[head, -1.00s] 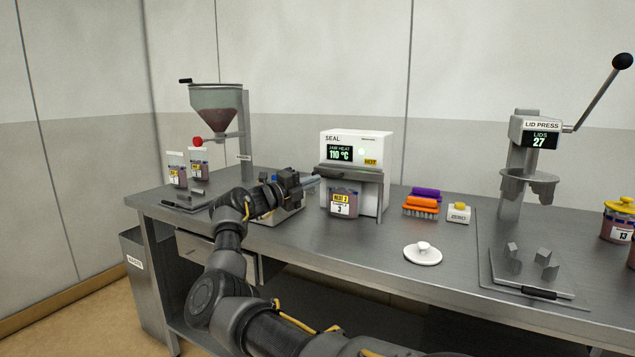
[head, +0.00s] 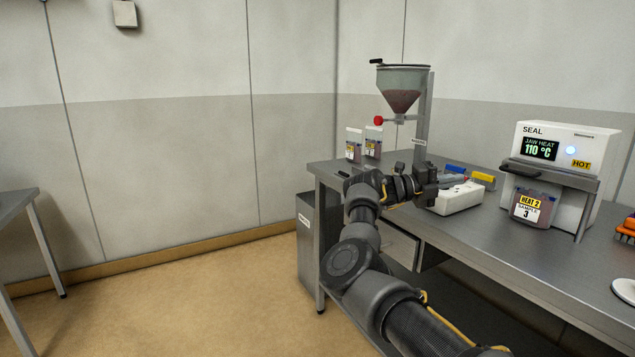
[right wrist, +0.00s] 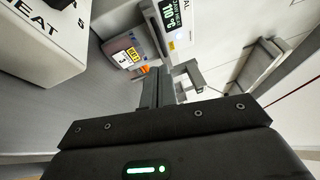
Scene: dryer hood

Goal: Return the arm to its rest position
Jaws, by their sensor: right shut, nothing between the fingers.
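My right arm reaches in from the bottom of the head view. Its gripper (head: 455,181) is over the bench, left of the white sealer (head: 566,150) and by the white heat box (head: 456,200). In the right wrist view the gripper's two fingers (right wrist: 160,88) are together with nothing between them. The sealer (right wrist: 172,18), its grey bar and a pouch labelled sample 3 (right wrist: 124,50) lie beyond the fingers, apart from them. My left gripper is not in view.
A hopper (head: 403,90) with a red knob stands at the back of the metal bench (head: 500,245), with two labelled pouches (head: 362,143) to its left. A grey bin (head: 308,240) stands at the bench end. Another table (head: 15,205) is far left. Open floor lies between.

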